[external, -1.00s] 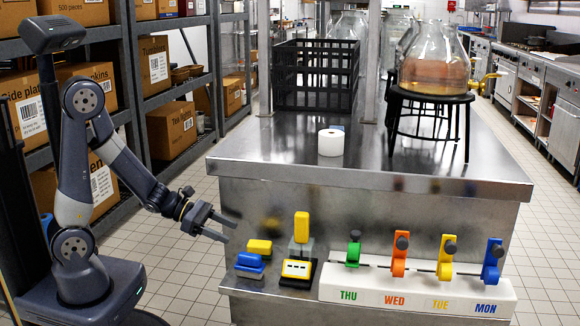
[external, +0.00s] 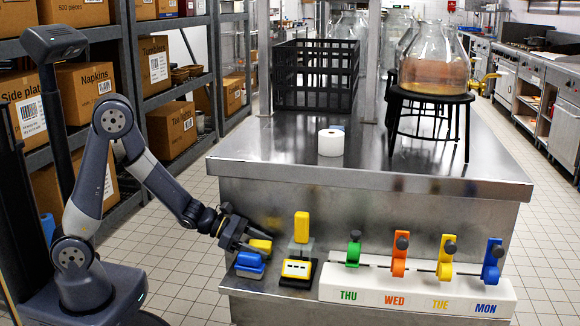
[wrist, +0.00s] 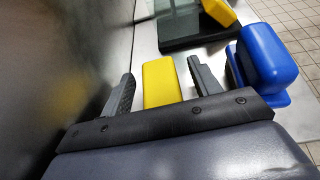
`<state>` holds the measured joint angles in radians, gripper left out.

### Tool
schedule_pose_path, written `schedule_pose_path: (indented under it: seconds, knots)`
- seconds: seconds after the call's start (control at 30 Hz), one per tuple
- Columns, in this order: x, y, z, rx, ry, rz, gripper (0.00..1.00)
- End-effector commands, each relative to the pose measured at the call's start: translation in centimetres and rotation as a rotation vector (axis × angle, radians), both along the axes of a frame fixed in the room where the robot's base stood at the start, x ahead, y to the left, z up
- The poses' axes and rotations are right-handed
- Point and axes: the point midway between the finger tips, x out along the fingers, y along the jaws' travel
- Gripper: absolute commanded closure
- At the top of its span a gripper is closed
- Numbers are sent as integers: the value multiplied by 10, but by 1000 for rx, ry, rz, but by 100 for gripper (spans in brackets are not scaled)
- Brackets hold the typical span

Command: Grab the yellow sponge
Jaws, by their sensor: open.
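The yellow sponge (external: 261,246) lies on the lower metal shelf, behind a blue block-shaped item. My gripper (external: 257,240) is at the sponge, reaching in from the left. In the wrist view the yellow sponge (wrist: 162,82) sits between the two dark fingers of my gripper (wrist: 162,85). The jaws are open, with a gap between the sponge and each finger. The near end of the sponge is hidden by the gripper body in the wrist view.
The blue item (external: 250,263) stands close beside the right finger; it also shows in the wrist view (wrist: 266,60). A yellow-topped stand (external: 302,228) and a black-based yellow device (external: 298,270) are to the right. A white rack (external: 415,289) with coloured levers stands further right. A metal wall rises behind the shelf.

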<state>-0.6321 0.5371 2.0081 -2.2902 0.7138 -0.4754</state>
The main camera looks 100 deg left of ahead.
Motion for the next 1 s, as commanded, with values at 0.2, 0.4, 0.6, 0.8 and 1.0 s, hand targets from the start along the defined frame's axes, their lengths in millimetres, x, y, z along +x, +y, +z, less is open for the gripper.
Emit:
schedule_pose_path:
  seconds: [0.2, 0.4, 0.6, 0.8, 1.0]
  knots:
    - [0, 0, 0, 0, 0, 0, 48]
    - [0, 0, 1, 0, 0, 0, 65]
    - [-1, 0, 1, 0, 0, 0, 81]
    - [0, 0, 1, 1, 0, 0, 88]
    - [0, -1, 4, 1, -1, -1, 88]
